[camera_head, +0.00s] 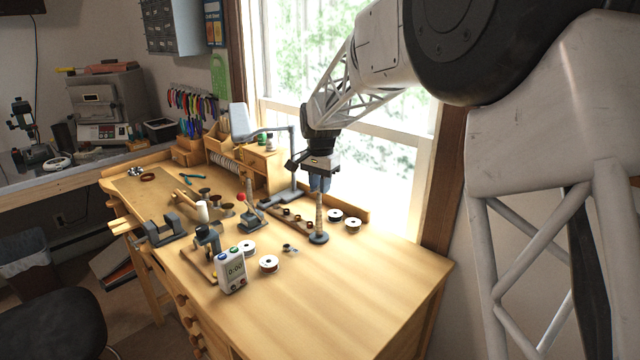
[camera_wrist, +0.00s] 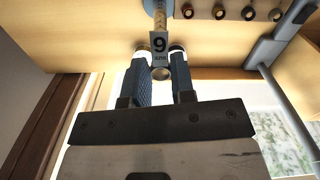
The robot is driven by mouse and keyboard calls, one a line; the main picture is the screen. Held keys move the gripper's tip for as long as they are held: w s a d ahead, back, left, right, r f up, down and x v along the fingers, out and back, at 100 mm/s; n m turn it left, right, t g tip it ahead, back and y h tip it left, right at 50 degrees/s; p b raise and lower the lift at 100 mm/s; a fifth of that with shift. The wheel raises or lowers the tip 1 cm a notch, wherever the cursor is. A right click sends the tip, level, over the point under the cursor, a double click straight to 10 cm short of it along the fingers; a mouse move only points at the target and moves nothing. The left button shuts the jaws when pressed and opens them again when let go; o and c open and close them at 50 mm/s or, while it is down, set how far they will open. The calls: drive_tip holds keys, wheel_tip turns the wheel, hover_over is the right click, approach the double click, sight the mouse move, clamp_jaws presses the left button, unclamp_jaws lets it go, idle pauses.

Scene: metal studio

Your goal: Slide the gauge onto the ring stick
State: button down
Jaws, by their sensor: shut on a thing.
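The ring stick (camera_head: 319,212) stands upright on a round dark base (camera_head: 318,238) on the bench. My gripper (camera_head: 320,188) is directly over it, fingers pointing down around the stick's upper end. In the wrist view my gripper (camera_wrist: 160,58) is shut on the gauge (camera_wrist: 159,44), a small grey tag with a large dark digit between the fingertips. The tag covers part of the stick (camera_wrist: 160,73), whose rounded tip shows between the fingers. The gauge's ring part is hidden, so I cannot tell if it encircles the stick. In the head view the fingers hide the gauge.
Wire spools (camera_head: 335,215) lie close right of the stick's base. A small rack with knobs (camera_head: 291,213) is to its left. A grey lamp stand (camera_head: 292,170) rises behind. The bench's right part is clear.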

drive_tip(key=shift+f, duration=0.7)
drive_tip(key=shift+s+f, duration=0.15)
drive_tip(key=shift+f, duration=0.7)
drive_tip(key=shift+r, duration=0.2)
drive_tip(key=c, duration=0.9)
unclamp_jaws()
drive_tip(key=shift+r, duration=0.15)
drive_tip(key=shift+r, duration=0.1)
drive_tip(key=shift+r, duration=3.85)
